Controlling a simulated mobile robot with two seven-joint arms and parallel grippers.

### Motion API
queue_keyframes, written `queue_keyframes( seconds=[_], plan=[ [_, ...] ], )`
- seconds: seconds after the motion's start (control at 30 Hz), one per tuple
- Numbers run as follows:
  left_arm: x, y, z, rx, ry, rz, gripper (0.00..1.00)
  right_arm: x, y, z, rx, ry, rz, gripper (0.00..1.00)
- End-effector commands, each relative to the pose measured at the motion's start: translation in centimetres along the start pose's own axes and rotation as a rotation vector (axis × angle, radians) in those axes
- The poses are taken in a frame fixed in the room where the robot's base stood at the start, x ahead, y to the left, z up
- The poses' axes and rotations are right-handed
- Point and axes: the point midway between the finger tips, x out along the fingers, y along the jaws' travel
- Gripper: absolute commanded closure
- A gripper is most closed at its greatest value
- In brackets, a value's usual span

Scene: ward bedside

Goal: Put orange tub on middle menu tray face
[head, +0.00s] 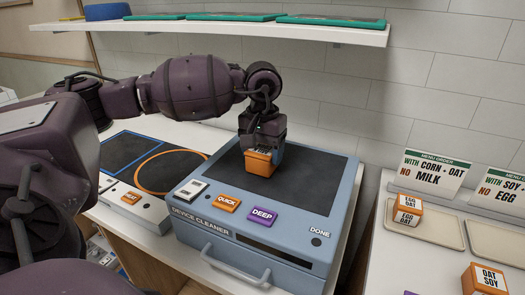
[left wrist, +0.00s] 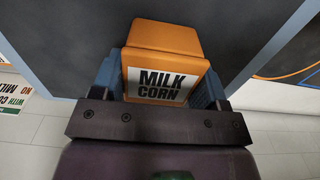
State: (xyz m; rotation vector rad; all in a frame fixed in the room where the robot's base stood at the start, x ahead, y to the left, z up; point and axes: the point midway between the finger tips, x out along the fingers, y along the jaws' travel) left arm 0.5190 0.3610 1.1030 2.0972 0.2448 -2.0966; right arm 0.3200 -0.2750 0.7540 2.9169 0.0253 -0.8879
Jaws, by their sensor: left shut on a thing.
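My left gripper (head: 262,150) is shut on an orange tub (head: 261,165) over the dark top of the device cleaner. In the left wrist view the tub (left wrist: 165,60) sits between the two fingers, its white label reading MILK CORN. I cannot tell whether it touches the cleaner's top. Two cream menu trays show at the right: one (head: 438,224) by the NO MILK sign, the other (head: 490,243) by the NO EGG sign, cut by the picture edge. An orange tub (head: 407,210) labelled EGG OAT is at the first tray's left side. My right gripper is out of view.
The blue-grey device cleaner (head: 255,225) has QUICK and DEEP buttons and a front handle. Another orange tub (head: 484,280), labelled OAT SOY, stands on the right-hand counter. A gap separates that counter from the cleaner. A white shelf (head: 230,27) runs above.

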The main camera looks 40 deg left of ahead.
Motion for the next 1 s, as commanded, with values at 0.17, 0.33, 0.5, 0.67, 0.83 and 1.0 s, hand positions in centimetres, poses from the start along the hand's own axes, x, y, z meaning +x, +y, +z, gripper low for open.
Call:
queue_keyframes(
  seconds=[0.17, 0.33, 0.5, 0.67, 0.83, 1.0],
  plan=[
    [0.1, 0.0, 0.0, 0.000, 0.000, 0.000, 0.61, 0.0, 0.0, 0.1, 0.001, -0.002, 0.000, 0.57],
    [0.3, 0.0, 0.0, -0.001, 0.000, -0.001, 0.25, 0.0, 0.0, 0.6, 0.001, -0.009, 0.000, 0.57],
    [0.3, 0.0, 0.0, -0.001, 0.000, 0.000, 0.07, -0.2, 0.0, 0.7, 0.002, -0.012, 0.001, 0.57],
    [0.3, 0.0, 0.0, -0.001, 0.000, 0.000, 0.07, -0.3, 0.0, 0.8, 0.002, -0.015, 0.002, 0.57],
    [-0.3, 0.0, 0.0, -0.001, 0.002, 0.000, 0.07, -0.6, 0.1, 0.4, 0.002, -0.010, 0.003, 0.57],
    [-2.5, 0.0, -0.1, -0.001, 0.004, 0.000, 0.07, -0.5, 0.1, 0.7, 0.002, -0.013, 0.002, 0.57]
  ],
)
